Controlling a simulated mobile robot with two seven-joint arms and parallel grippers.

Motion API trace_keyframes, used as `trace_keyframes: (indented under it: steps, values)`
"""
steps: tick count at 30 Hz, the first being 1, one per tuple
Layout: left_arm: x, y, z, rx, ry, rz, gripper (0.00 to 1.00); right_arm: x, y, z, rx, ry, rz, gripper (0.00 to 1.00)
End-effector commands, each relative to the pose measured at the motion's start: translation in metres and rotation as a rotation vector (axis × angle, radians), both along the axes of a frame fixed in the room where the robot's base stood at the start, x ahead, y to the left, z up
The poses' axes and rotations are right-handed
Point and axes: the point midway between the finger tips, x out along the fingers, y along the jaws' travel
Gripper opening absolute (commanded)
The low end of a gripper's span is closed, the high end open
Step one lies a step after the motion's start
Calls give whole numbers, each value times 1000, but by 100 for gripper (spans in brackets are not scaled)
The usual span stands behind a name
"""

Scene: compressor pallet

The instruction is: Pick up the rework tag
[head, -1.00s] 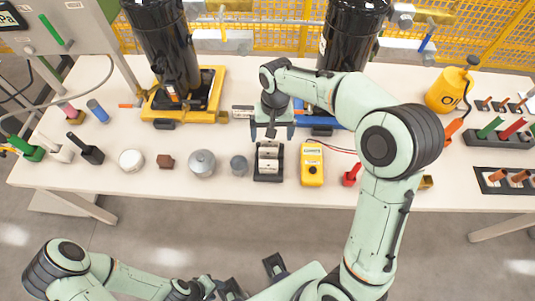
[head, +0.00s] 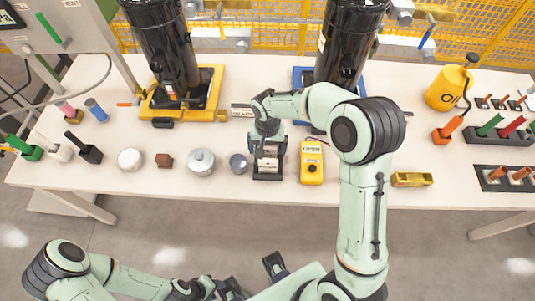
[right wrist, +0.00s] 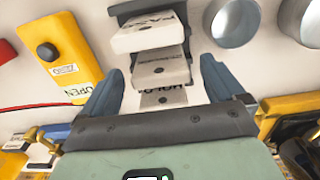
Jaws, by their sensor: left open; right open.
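A dark holder (head: 268,177) stands near the front edge of the table in the head view, carrying pale tags. In the right wrist view three white printed tags stand stepped in it: a far one (right wrist: 150,32), a middle one (right wrist: 160,70) and a near one (right wrist: 163,97). The print is upside down; the near one seems to read HOLD, and I cannot tell surely which is the rework tag. My right gripper (right wrist: 160,82) is open, its fingers on either side of the nearer tags; it also shows over the holder in the head view (head: 264,150). My left gripper (head: 252,277) is open, away from the table.
Black cylinders on yellow (head: 212,82) and blue (head: 300,78) bases stand behind. A brass tray (head: 412,180) lies to the right.

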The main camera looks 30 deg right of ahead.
Motion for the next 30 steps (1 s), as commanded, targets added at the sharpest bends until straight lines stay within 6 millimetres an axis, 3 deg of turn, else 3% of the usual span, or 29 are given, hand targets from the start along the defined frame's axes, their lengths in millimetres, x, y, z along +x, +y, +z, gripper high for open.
trace_keyframes:
  steps: [6, 13, 14, 18, 19, 21, 30]
  values:
    - [0, 0, -1, 0, 0, 0, 43, 0, 0, -25, 0, 1, 0, 96]
    - [0, 0, -1, 0, 0, 0, 43, 0, 0, -26, -1, -1, 0, 96]
    - [0, 0, -1, 0, 0, 0, 43, 0, 0, -26, -1, -1, 0, 89]
    - [0, 0, -1, 0, 0, 0, 43, 0, 0, -26, -1, -1, 0, 44]
    - [0, 0, -1, 0, 0, 0, 43, 0, 0, -26, -1, -1, 1, 36]
    - [0, 0, -1, 0, 0, 0, 43, 0, 0, -26, -1, -1, 1, 32]
    - [0, 0, -1, 0, 0, 0, 43, 1, 0, -23, 0, -2, 1, 32]
